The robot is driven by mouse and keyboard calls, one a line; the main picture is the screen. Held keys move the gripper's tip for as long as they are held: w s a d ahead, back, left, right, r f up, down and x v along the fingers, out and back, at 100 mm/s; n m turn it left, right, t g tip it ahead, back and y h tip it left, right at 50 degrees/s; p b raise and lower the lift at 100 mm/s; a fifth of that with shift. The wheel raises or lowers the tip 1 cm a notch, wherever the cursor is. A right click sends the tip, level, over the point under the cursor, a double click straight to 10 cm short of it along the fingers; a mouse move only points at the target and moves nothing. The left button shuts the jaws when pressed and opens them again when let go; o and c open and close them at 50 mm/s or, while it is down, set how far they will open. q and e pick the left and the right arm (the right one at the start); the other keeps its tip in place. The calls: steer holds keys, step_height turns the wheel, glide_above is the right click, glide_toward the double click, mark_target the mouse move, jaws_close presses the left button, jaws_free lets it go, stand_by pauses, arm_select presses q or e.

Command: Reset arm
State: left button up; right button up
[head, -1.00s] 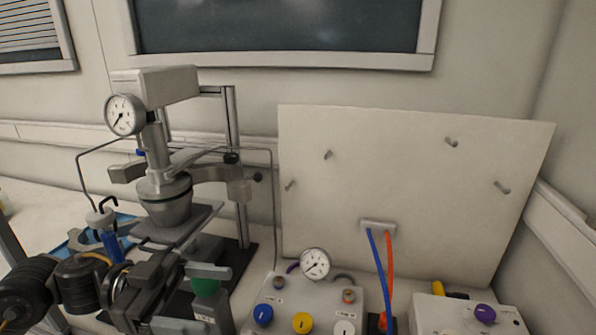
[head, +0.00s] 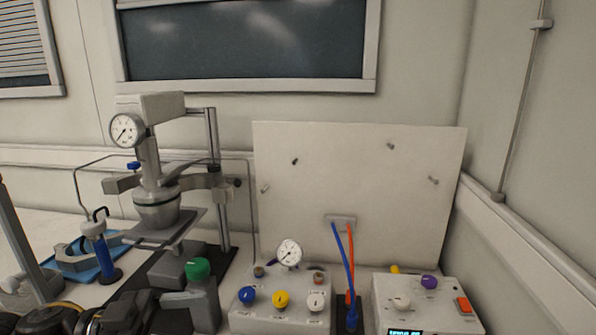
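My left gripper (head: 182,302) shows at the bottom left of the head view, cut off by the lower edge. My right gripper is not in view. The pressure reactor (head: 157,200), with a round gauge (head: 126,130), stands on its stand behind the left gripper.
A blue cylinder (head: 103,255) stands beside a blue tray (head: 68,272) on the left. A control box with coloured knobs (head: 280,318) and a gauge sits at front centre. A second box (head: 425,300) is to its right. A white panel (head: 385,200) with blue and red hoses stands behind.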

arm_select(q)
steer(key=w+f+n+t+y, duration=0.4)
steer(key=w+f+n+t, duration=0.3)
steer(key=t, duration=0.4)
steer(key=s+a+f+n+y, duration=0.1)
steer(key=a+f+n+y, duration=0.2)
steer(key=f+y, duration=0.35)
steer(key=s+a+f+n+y, duration=0.1)
steer(key=a+f+n+y, duration=0.25)
steer(key=f, duration=0.55)
steer(key=s+a+f+n+g+y, duration=0.2)
steer(key=s+f+g+y, duration=0.2)
steer(key=s+f+g, duration=0.9)
steer(key=s+f+t, duration=0.1)
steer(key=s+f, duration=0.2)
steer(key=f, duration=0.7)
steer(key=s+f, duration=0.3)
steer(key=f, duration=0.7)
steer(key=s+f+t, duration=0.1)
steer(key=s+f, duration=0.2)
steer(key=f, duration=0.7)
steer(key=s+a+f+g, duration=0.1)
steer(key=s+a+f, duration=0.2)
steer(key=s+f, duration=1)
steer(key=shift+s+f+m, duration=0.15)
steer(key=shift+s+m, duration=0.2)
steer(key=shift+s, duration=0.7)
